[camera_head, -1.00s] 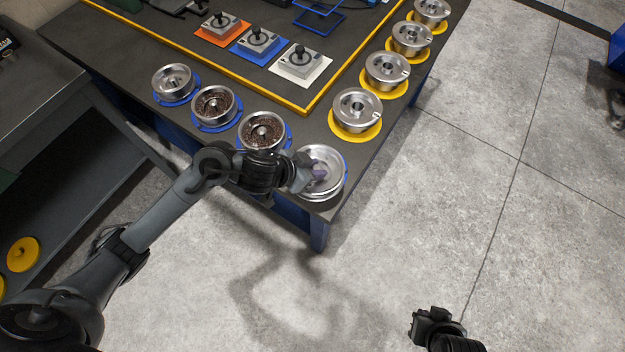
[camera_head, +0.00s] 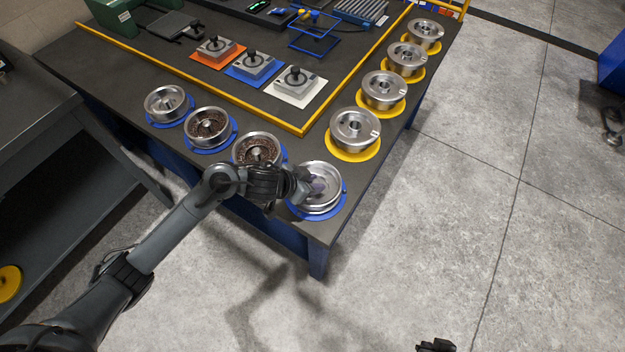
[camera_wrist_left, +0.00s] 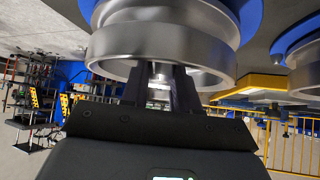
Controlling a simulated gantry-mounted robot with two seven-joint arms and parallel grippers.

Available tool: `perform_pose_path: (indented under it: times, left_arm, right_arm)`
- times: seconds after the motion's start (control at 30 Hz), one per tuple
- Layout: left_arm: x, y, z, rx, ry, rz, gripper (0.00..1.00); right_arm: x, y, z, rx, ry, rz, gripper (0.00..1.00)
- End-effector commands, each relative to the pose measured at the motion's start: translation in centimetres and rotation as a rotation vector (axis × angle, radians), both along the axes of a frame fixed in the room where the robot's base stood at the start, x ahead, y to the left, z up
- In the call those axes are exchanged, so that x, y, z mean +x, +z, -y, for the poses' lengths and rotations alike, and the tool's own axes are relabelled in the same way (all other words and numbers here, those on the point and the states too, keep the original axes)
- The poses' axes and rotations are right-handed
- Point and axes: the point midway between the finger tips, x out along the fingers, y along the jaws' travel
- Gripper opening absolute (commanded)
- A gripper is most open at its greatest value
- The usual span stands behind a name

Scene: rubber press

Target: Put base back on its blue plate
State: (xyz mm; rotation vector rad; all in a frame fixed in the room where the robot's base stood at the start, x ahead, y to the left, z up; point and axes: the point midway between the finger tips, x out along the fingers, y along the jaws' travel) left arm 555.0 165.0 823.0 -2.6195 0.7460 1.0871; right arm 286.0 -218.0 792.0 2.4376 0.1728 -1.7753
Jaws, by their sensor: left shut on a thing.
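The base (camera_head: 322,198) is a round silver metal dish at the table's near corner. It is over its blue plate (camera_head: 339,207), whose rim shows around it; I cannot tell whether the base touches the plate. My left gripper (camera_head: 304,186) is shut on the left side of the base. In the left wrist view the fingers (camera_wrist_left: 162,88) grip the silver base (camera_wrist_left: 160,50), with the blue plate (camera_wrist_left: 248,14) showing beyond it. My right gripper (camera_head: 435,346) is cut off at the bottom edge, over the floor.
Several silver bases on blue plates line the table's left front side; the nearest, holding dark granules (camera_head: 256,150), is close to my left arm. Silver lidded pieces (camera_head: 354,128) stand on yellow plates along the right edge. A yellow rail (camera_head: 285,125) bounds the inner table.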

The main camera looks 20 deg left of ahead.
Motion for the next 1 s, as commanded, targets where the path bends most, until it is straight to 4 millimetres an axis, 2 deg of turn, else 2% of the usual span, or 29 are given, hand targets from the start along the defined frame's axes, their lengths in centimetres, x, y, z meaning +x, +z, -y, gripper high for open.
perform_pose_path:
  times: [0.5,0.53,0.67,1.0]
  left_arm:
    - [0.15,-0.43,0.06,-0.003,0.0,0.008,0.0]
    - [0.0,-0.72,0.02,0.0,-0.001,0.001,0.34]
    - [0.0,-0.72,0.02,0.0,-0.001,0.001,0.54]
    - [0.02,-0.52,0.01,0.001,-0.001,0.002,0.55]
  right_arm:
    - [-0.01,-0.31,0.0,0.0,0.001,0.0,0.0]
    - [-0.01,-0.32,0.02,-0.002,0.002,0.0,0.0]
    - [-0.02,-0.32,0.13,-0.006,0.004,0.0,0.0]
    - [-0.03,-0.28,0.2,-0.008,0.006,0.0,0.0]
